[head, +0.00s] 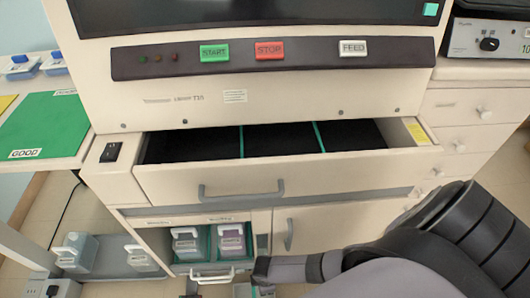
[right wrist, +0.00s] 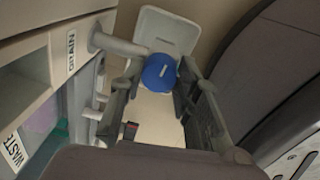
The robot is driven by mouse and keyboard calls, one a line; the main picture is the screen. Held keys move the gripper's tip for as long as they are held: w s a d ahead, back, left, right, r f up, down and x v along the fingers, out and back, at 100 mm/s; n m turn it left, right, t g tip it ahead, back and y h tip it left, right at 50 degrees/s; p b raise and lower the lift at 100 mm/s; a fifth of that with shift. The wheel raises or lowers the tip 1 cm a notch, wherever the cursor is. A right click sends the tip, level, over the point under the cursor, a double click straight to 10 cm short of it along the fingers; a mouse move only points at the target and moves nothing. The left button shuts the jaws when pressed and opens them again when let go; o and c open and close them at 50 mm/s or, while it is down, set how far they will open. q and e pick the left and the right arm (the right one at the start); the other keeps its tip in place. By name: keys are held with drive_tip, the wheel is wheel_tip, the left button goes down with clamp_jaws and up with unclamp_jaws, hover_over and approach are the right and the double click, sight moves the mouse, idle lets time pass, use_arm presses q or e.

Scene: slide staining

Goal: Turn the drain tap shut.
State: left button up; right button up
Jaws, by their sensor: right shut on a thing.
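The drain tap is a round blue knob (right wrist: 158,72) with a short white mark, on a pale pipe (right wrist: 118,43) that comes out of the cabinet beside the DRAIN label (right wrist: 71,53). My right gripper (right wrist: 160,86) has a finger on each side of the knob and is shut on it. In the head view, my right arm comes in from the lower right and the gripper (head: 264,270) is low in front of the cabinet; the knob cannot be made out there. My left gripper is not in view.
Above is an open drawer (head: 270,182) with dark compartments. Below it, an open bay holds two bottles (head: 186,241), (head: 231,240) beside a closed cabinet door (head: 330,232). The wrist view shows a WASTE label (right wrist: 13,152) and a pale container (right wrist: 170,28) behind the knob.

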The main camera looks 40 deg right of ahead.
drive_tip(key=shift+a+n, duration=0.1)
drive_tip(key=shift+n, duration=0.6)
drive_tip(key=o, duration=1.2)
drive_tip(key=r, duration=1.2)
drive_tip(key=shift+s, duration=0.35)
drive_tip(key=shift+a, duration=0.15)
